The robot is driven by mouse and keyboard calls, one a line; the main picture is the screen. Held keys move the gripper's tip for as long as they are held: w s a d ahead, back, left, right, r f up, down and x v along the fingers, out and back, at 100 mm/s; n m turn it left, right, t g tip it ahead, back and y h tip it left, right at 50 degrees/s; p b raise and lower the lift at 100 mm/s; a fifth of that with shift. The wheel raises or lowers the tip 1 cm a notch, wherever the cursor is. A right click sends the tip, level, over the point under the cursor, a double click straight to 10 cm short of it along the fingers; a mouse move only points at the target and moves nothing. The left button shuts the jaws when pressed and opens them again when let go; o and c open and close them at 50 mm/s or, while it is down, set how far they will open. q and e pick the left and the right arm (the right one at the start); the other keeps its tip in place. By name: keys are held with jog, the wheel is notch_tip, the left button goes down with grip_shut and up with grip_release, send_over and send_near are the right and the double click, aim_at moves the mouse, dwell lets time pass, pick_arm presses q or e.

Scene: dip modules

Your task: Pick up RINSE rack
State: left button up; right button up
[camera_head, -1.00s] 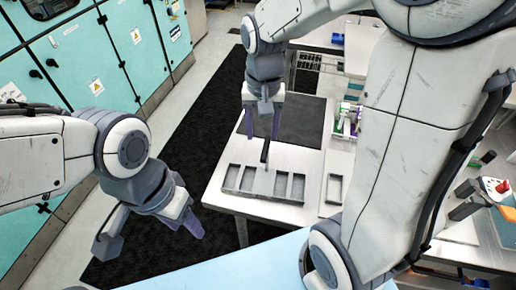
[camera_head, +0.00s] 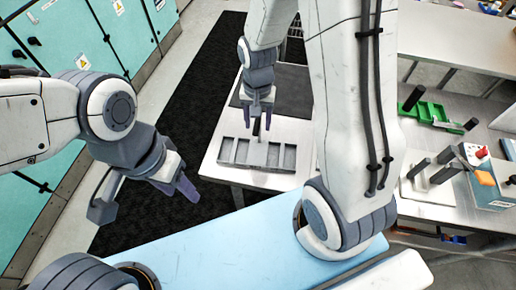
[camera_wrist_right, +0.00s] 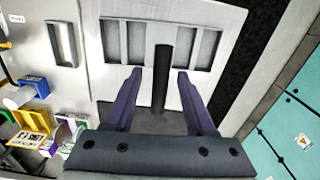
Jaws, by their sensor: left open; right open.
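A long grey tray (camera_head: 230,162) with several compartments lies on the steel table. A black upright handle (camera_head: 259,127) rises at its middle, above a pale grey piece (camera_head: 258,154). I cannot read a RINSE label on it. My right gripper (camera_head: 262,120) is open and points down over this handle. In the right wrist view the black handle (camera_wrist_right: 161,75) stands between the two spread fingers of the right gripper (camera_wrist_right: 160,85), apart from both. The tray (camera_wrist_right: 120,42) lies beyond it. My left gripper (camera_head: 185,188) is open and empty, left of the table.
A green holder (camera_head: 430,112) and a box with a red knob (camera_head: 485,175) stand on the right-hand bench. Coloured holders (camera_wrist_right: 32,118) and a small grey tray (camera_wrist_right: 62,43) show at left in the wrist view. A dark mat (camera_head: 290,90) lies behind the tray.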

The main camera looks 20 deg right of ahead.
jog(key=shift+f, duration=0.2)
grip_shut()
dwell(1.3)
